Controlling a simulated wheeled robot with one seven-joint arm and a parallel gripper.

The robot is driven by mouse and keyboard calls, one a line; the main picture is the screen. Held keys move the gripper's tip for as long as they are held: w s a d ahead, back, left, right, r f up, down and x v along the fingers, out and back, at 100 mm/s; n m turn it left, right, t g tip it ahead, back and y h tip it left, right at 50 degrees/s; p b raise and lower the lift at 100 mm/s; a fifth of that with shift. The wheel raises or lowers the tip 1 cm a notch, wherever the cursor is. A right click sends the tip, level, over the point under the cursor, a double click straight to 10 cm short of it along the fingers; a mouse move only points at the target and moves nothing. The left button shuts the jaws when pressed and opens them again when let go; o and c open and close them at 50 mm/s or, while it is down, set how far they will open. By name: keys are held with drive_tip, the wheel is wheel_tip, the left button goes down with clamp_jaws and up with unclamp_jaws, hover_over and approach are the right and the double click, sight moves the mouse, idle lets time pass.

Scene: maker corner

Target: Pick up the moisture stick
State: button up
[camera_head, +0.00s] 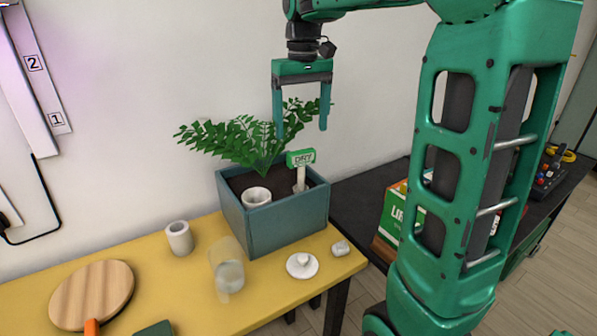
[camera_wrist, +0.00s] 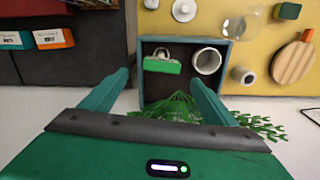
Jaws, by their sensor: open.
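The moisture stick (camera_head: 300,160) stands upright in the teal planter box (camera_head: 276,228), with a green head that reads "DRY" on a pale stem. In the wrist view its green head (camera_wrist: 162,66) shows inside the planter (camera_wrist: 228,48), left of a white cup. My gripper (camera_head: 301,128) is open and empty, pointing down above the planter, higher than the stick and apart from it. The stick's lower end is hidden in the planter.
A leafy plant (camera_head: 238,145) and a white cup (camera_head: 256,197) share the planter. A wall is behind.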

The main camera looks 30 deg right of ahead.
sight(301, 151)
drive_tip(key=shift+w+f, duration=0.2)
drive_tip(key=shift+f, duration=0.2)
wheel_tip(301, 151, down, 4)
drive_tip(key=shift+f, duration=0.15)
drive_tip(key=f, duration=0.4)
drive_tip(key=shift+s+a+f, duration=0.15)
drive_tip(key=shift+s, duration=0.25)
drive_tip(key=shift+f, duration=0.6)
drive_tip(key=c, duration=1.2)
drive_tip(key=shift+c, duration=0.2)
wheel_tip(301, 151, up, 19)
drive_tip(key=shift+f, duration=0.2)
